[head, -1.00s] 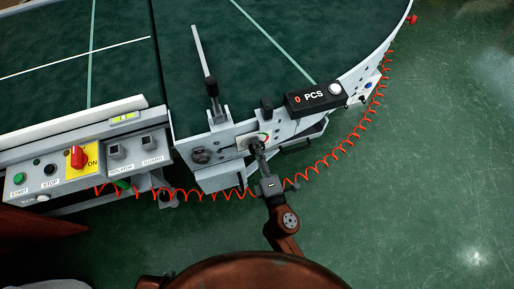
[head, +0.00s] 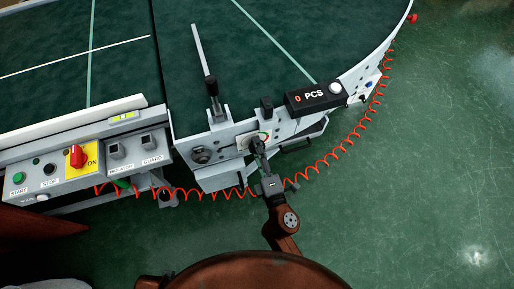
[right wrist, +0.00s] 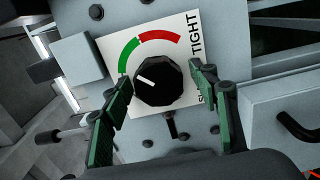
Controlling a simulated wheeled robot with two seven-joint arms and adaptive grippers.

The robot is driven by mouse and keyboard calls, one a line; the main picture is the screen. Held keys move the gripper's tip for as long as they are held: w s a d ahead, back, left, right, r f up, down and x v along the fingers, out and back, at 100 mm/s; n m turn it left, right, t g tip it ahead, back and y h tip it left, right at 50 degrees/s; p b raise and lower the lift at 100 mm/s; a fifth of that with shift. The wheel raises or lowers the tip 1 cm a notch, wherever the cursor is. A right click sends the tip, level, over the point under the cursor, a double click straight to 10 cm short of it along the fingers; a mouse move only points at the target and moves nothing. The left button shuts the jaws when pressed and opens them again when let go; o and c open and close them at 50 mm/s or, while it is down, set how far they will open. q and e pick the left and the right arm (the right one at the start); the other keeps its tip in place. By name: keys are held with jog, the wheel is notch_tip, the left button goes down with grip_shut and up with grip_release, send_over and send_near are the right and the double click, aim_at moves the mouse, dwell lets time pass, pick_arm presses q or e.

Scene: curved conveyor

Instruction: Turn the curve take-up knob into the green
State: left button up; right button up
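The take-up knob (right wrist: 160,83) is black and ribbed, on a white dial plate (right wrist: 112,42) with a green arc and a red arc. Its white pointer mark points left and slightly up, just below the lower end of the green arc. My right gripper (right wrist: 161,78) is open, with one green-padded finger on each side of the knob. Gaps show between the knob and both fingers. In the head view the right gripper (head: 257,146) is at the plate and mostly hides the knob. My left gripper is out of view.
A "PCS" counter box (head: 315,96) sits right of the dial. A control box (head: 84,160) with a red switch is further left. A coiled orange cable (head: 330,155) hangs near my right gripper. Open floor lies right.

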jog(key=v, duration=0.7)
jog(key=shift+s, duration=0.2)
jog(key=shift+d, duration=0.15)
dwell(0.5)
